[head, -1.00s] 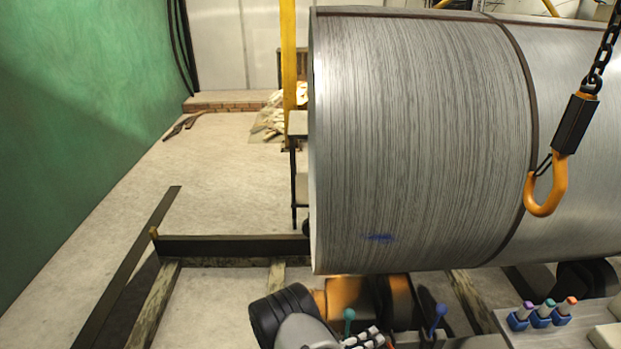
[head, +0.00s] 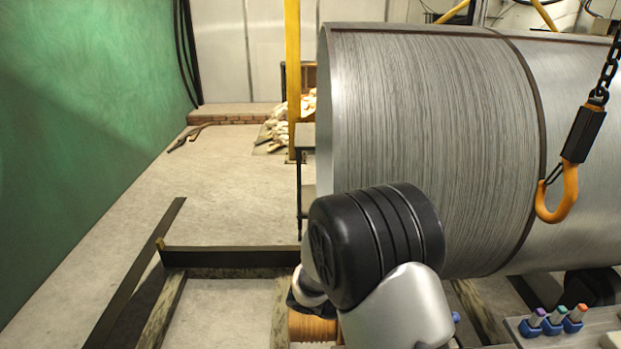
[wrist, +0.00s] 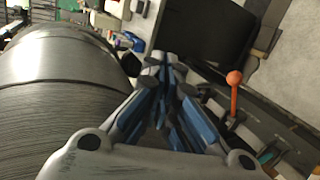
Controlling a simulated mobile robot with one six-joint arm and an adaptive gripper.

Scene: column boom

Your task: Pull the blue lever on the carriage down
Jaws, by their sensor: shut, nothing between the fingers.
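The blue lever shows in the head view only as a small blue knob (head: 455,317) at the right edge of my arm. Its shaft is hidden behind the arm. I cannot pick it out in the wrist view. My gripper (wrist: 172,75) is in the middle of the wrist view, with its fingers together and nothing seen between them. In the head view my arm hides the gripper. An orange-knobbed lever (wrist: 235,78) stands to the right of the fingers in the wrist view, apart from them.
A large metal-wound drum (head: 440,130) fills the middle and right behind my arm, and the left of the wrist view (wrist: 60,100). An orange hook (head: 560,195) hangs on a chain at the right. Several coloured-topped blue holders (head: 552,325) sit at lower right. Floor at left is open.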

